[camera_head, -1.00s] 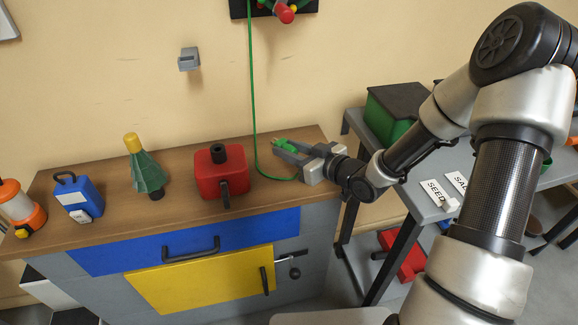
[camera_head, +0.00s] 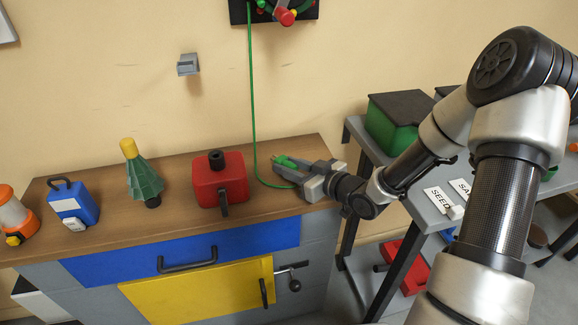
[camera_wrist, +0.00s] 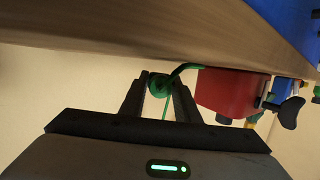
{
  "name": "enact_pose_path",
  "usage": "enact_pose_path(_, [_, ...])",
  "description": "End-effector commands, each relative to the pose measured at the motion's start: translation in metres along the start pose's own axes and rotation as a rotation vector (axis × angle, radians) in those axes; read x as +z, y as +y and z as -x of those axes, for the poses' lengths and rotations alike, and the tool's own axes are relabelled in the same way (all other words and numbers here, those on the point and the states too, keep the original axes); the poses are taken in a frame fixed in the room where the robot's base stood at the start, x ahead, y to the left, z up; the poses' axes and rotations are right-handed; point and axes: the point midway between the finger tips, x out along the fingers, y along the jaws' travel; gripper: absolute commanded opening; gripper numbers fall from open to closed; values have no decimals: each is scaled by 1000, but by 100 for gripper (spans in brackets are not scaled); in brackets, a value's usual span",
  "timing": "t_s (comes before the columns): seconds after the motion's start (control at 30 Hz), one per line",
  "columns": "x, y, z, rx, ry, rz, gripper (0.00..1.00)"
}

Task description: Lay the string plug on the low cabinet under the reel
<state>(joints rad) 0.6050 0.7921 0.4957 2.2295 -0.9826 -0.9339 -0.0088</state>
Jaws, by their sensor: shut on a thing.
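The string plug (camera_head: 287,161) is a small green piece between the fingers of my gripper (camera_head: 280,164). My gripper is shut on it, low over the right end of the wooden top of the low cabinet (camera_head: 110,206). In the wrist view the plug (camera_wrist: 160,84) sits between the dark fingertips, near the wooden surface. I cannot tell whether it touches the wood. The green string (camera_head: 252,90) hangs from the reel (camera_head: 284,16) on the wall and curves near the cabinet top to the plug. The reel is cut off at the top.
A red box with a black knob (camera_head: 219,182) stands just left of my gripper. A grey table (camera_head: 418,205) with a green bin (camera_head: 393,125) is at right.

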Motion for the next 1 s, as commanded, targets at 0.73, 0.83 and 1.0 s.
enact_pose_path(0.73, [6,0,-2,0,0,0,0])
enact_pose_path(0.83, [8,0,-2,0,0,0,0])
enact_pose_path(1.0, [10,0,-2,0,0,0,0])
